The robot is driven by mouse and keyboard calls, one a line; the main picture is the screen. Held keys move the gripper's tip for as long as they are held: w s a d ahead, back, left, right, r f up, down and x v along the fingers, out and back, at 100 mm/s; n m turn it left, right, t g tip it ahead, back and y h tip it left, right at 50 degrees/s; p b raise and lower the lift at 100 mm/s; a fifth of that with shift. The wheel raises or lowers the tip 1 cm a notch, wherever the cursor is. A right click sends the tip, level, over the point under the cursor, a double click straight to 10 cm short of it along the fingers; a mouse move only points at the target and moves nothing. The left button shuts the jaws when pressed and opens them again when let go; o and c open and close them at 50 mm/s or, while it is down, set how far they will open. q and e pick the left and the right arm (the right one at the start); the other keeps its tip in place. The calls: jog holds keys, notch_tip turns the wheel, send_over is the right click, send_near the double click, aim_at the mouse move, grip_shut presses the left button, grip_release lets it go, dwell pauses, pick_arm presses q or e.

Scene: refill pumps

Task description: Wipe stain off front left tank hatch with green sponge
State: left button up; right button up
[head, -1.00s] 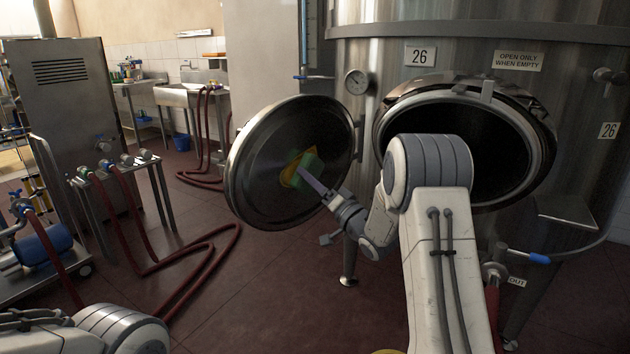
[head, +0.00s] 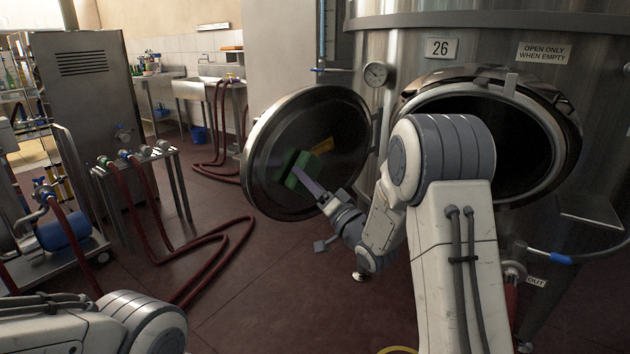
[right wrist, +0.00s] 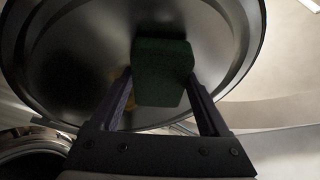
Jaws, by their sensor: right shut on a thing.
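The round tank hatch (head: 318,122) hangs open at the left of the opening of the steel tank (head: 480,45), its dark inner face toward me. My right gripper (head: 300,180) is shut on the green sponge (head: 293,168) at the hatch's inner face. In the right wrist view the sponge (right wrist: 162,70) sits between the fingers against or just before the hatch (right wrist: 75,60); I cannot tell if they touch. A yellowish stain (head: 323,146) shows right of the sponge. It is partly hidden behind the sponge in the right wrist view (right wrist: 122,98). My left gripper is out of view; only my left arm shows.
The tank's round opening (head: 485,140) is at the right, behind my right arm. Red hoses (head: 215,255) lie on the floor at the left. A hose stand (head: 140,160), a pump cart (head: 60,240) and sinks (head: 215,88) stand further left.

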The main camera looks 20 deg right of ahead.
aim_at(314, 167)
jog(key=shift+s+a, duration=0.15)
jog(key=shift+a, duration=0.05)
jog(key=shift+r+p, duration=1.1)
jog(key=shift+r, duration=0.35)
jog(key=shift+w+d, duration=1.75)
jog(key=shift+d, duration=0.35)
jog(key=shift+w+d, duration=0.65)
jog(key=shift+d, duration=0.35)
jog(key=shift+w+d+p, duration=0.3)
jog(key=shift+w+d, duration=0.35)
jog(key=shift+d, duration=0.45)
jog(key=shift+w+d+p, duration=0.25)
jog(key=shift+w+d, duration=0.45)
jog(key=shift+d, duration=0.35)
jog(key=shift+w+d+p, duration=0.3)
jog(key=shift+w+d, duration=0.35)
jog(key=shift+d, duration=0.45)
jog(key=shift+s+a+f, duration=0.1)
jog(key=shift+a, duration=0.1)
jog(key=shift+s+a, duration=1.15)
jog(key=shift+a, duration=0.2)
jog(key=shift+s+a+b, duration=0.35)
jog(key=shift+s+a, duration=0.65)
jog(key=shift+a, duration=0.65)
jog(key=shift+s+a+b, duration=0.35)
jog(key=shift+s+a, duration=0.6)
jog(key=shift+a, duration=0.7)
jog(key=shift+s+a+b, duration=0.35)
jog(key=shift+s+a, duration=0.65)
jog(key=shift+a, duration=0.65)
